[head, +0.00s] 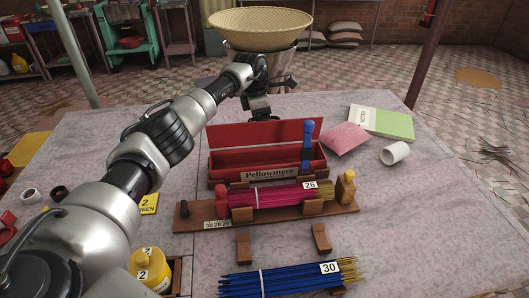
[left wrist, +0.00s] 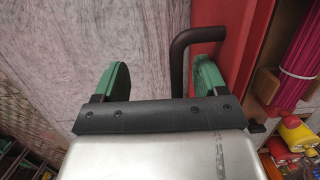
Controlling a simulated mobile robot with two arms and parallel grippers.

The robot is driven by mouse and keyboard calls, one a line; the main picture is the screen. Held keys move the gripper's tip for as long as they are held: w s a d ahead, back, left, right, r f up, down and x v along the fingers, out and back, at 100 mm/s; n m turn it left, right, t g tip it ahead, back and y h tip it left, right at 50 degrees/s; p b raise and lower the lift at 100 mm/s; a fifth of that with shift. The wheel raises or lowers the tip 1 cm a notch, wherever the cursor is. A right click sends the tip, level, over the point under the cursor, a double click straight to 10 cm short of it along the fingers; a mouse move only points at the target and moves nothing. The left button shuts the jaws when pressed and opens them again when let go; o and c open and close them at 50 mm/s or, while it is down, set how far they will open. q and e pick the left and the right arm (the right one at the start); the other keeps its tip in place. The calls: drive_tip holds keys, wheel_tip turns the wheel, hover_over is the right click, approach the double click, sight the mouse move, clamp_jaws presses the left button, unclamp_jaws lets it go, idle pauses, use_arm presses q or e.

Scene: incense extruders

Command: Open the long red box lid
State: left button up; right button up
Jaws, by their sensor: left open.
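The long red box (head: 222,180), labelled "Pellowmere", sits in the middle of the table. Its red lid (head: 240,134) stands raised, roughly upright, along the back edge, and the inside of the box shows. My left gripper (head: 261,114) is behind the lid's upper edge, its fingertips hidden there. In the left wrist view the gripper (left wrist: 160,80) is open with green finger pads. A dark bent handle (left wrist: 180,62) reaches between the pads, close to the right one, beside the red lid (left wrist: 245,45). I cannot tell whether they touch. My right gripper is not in view.
A wooden rack (head: 345,209) with magenta sticks (head: 270,196) stands before the box. A blue-topped post (head: 308,140) is at the box's right end. Blue sticks (head: 265,282) lie nearer. A white cup (head: 395,153) and notebooks lie right; a basket (head: 260,22) stands behind.

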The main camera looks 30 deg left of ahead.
use_arm(q)
drive_tip(key=shift+r, duration=0.1)
drive_tip(key=d+p+v, duration=0.1)
drive_tip(key=p+v, duration=0.4)
drive_tip(key=v, duration=0.1)
drive_tip(key=shift+w+r, duration=0.3)
drive_tip(key=shift+r, duration=0.15)
idle(0.6)
